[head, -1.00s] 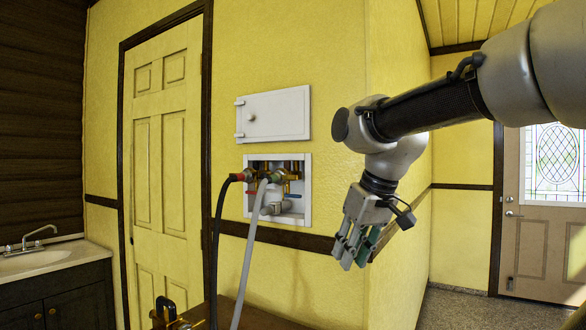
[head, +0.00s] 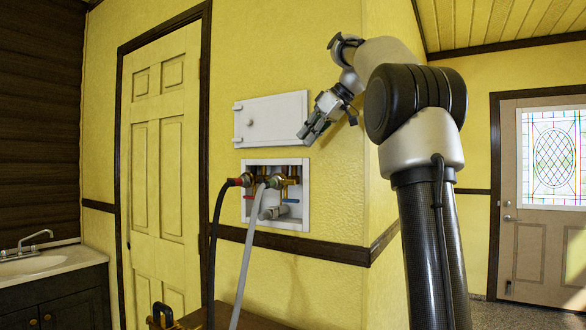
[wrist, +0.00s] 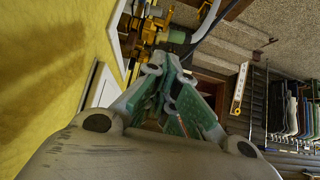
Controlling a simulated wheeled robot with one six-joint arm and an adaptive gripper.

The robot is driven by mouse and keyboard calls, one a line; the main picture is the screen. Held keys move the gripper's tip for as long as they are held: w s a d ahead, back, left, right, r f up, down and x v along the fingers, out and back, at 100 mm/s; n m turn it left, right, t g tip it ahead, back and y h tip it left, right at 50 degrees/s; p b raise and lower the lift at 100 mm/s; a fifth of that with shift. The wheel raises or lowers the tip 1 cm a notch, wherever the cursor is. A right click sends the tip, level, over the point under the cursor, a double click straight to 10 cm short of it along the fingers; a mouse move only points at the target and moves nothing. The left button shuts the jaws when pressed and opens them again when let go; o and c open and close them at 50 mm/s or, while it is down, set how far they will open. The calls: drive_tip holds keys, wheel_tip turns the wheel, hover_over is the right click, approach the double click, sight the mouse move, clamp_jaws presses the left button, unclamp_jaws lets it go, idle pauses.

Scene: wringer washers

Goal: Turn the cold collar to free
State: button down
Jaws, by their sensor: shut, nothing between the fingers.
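The white recessed valve box (head: 305,190) is in the wall, with brass valves inside. A grey hose (head: 252,225) joins a greenish collar (head: 275,181) at the right valve; I take this as the cold collar, near a blue lever (head: 290,200). The green collar (wrist: 177,36) also shows in the wrist view, beyond the fingertips. A black hose (head: 216,225) joins a red collar (head: 238,181) on the left. My gripper (head: 308,132) is shut and empty, above and right of the collars, apart from them. Its fingers (wrist: 165,75) show in the wrist view. The collar's turn position cannot be told.
A white hatch door (head: 275,119) stands open above the box, close to my gripper. A yellow door (head: 160,150) and a sink (head: 35,264) are at left. The wall corner is right of the box. Below, a brown surface (head: 185,305) and brass parts show.

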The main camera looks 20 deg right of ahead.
hover_over(289, 182)
drive_tip(key=f, duration=0.3)
drive_tip(key=d+f, duration=0.1)
drive_tip(key=f, duration=0.1)
drive_tip(key=shift+s+f, duration=0.15)
drive_tip(key=shift+s, duration=0.15)
wheel_tip(289, 182, down, 2)
drive_tip(key=shift+s+f, duration=0.1)
drive_tip(key=shift+f, duration=0.85)
drive_tip(key=shift+s+d+f+t+y, duration=0.15)
drive_tip(key=shift+f+t+y, duration=0.15)
drive_tip(key=shift+t, duration=0.3)
wheel_tip(289, 182, down, 11)
drive_tip(key=w+a+t+y, duration=0.1)
drive_tip(key=w+t+y, duration=0.1)
drive_tip(key=t+y, duration=0.3)
drive_tip(key=shift+a+r+t, duration=0.15)
drive_tip(key=shift+r+t, duration=0.05)
drive_tip(key=shift+t, duration=1.1)
